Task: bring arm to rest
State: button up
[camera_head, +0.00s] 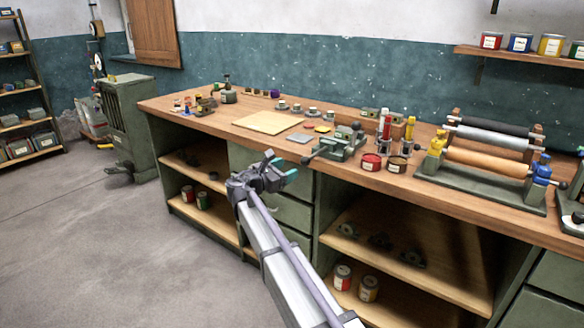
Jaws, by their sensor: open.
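My gripper (280,172) is at the end of my grey arm, in the middle of the head view. Its teal-tipped fingers are apart and nothing shows between them. It is in front of the green drawers (290,211) of the long workbench, seen just below the front edge of the bench top. The arm reaches up and to the left from the bottom of the picture. I cannot tell the exact gap between the gripper and the bench front.
The bench top (232,112) holds a pale board (267,122), a green vice (340,143), cans (371,162) and a roller press (490,158). Open shelves (400,235) lie below. A green cabinet (128,118) stands at left. The floor (95,240) at left is clear.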

jog(key=s+d+f+m+g+y, duration=0.3)
jog(key=s+f+m, duration=0.3)
jog(key=s+m, duration=0.15)
jog(key=s+d+f+m+g+y, duration=0.35)
jog(key=s+f+m, duration=0.25)
jog(key=s, duration=0.2)
jog(key=s+d+f+m+g+y, duration=0.1)
jog(key=s+f+m+g+y, duration=0.2)
jog(key=s, duration=0.8)
jog(key=s+d+f+m+g+y, duration=0.2)
jog(key=s+m+y, duration=0.3)
jog(key=s, duration=0.5)
jog(key=s+d+m, duration=0.2)
jog(key=s+d, duration=0.1)
notch_tip(320, 180, up, 15)
jog(key=w+p, duration=0.1)
jog(key=p, duration=1.4)
jog(key=shift+a, duration=0.15)
